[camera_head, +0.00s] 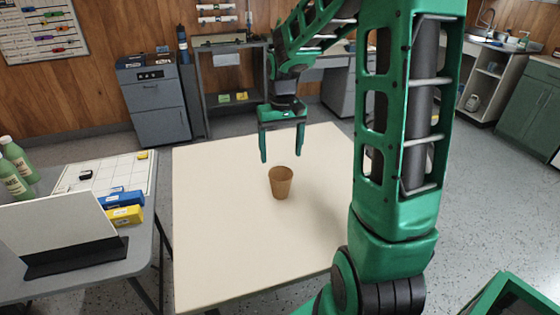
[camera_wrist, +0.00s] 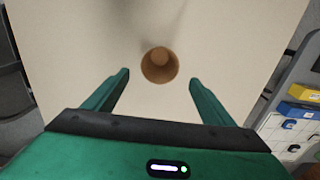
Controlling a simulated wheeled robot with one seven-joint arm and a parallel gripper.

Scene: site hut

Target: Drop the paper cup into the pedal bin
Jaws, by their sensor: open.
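A brown paper cup (camera_head: 281,187) stands upright on the pale table (camera_head: 215,240). In the wrist view the cup (camera_wrist: 147,73) shows from above, its round opening facing me, looking empty. My gripper (camera_head: 282,160) points down above the table, open and with nothing held. In the wrist view its two fingers (camera_wrist: 160,78) are spread, with the cup roughly centred just beyond the fingertips. The cup looks apart from both fingers. I cannot make out a pedal bin in either view.
The rest of the pale table is bare. A side table on the left holds green bottles (camera_head: 15,165), a white panel (camera_head: 58,230), and blue (camera_head: 122,198) and yellow (camera_head: 125,215) boxes. A green-framed thing (camera_head: 515,290) is cut off at the lower right. A grey cabinet (camera_head: 157,105) stands behind.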

